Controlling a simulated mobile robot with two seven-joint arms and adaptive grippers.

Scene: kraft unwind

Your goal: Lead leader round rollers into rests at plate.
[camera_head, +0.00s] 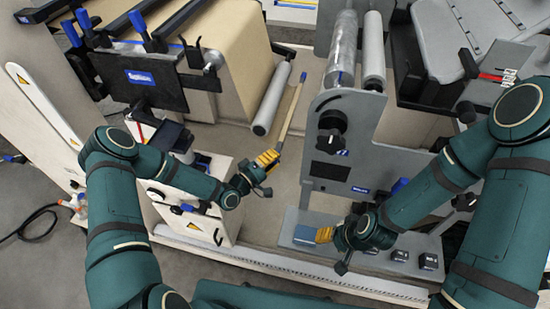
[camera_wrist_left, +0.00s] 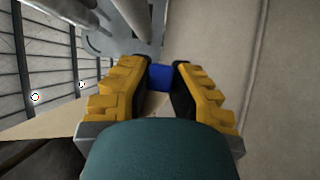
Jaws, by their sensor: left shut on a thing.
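My left gripper (camera_head: 268,160) is shut on the lower end of a narrow tan strip, which looks like the leader (camera_head: 291,112). The strip slants up and right between the machine halves. In the left wrist view, the yellow fingers (camera_wrist_left: 160,88) close around a small blue piece (camera_wrist_left: 160,77). A pale roller (camera_head: 272,98) lies left of the strip. A shiny roller (camera_head: 342,48) and a white roller (camera_head: 374,50) stand to its right. My right gripper (camera_head: 325,235) is beside a blue block (camera_head: 304,235) above the grey plate (camera_head: 375,262); its grip is unclear. I cannot identify the rests.
A large kraft roll (camera_head: 235,45) is at the back left behind a black panel (camera_head: 140,77). A grey machine frame (camera_head: 340,160) with a black knob (camera_head: 332,120) stands right of the gap. Small black blocks (camera_head: 428,261) sit on the plate.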

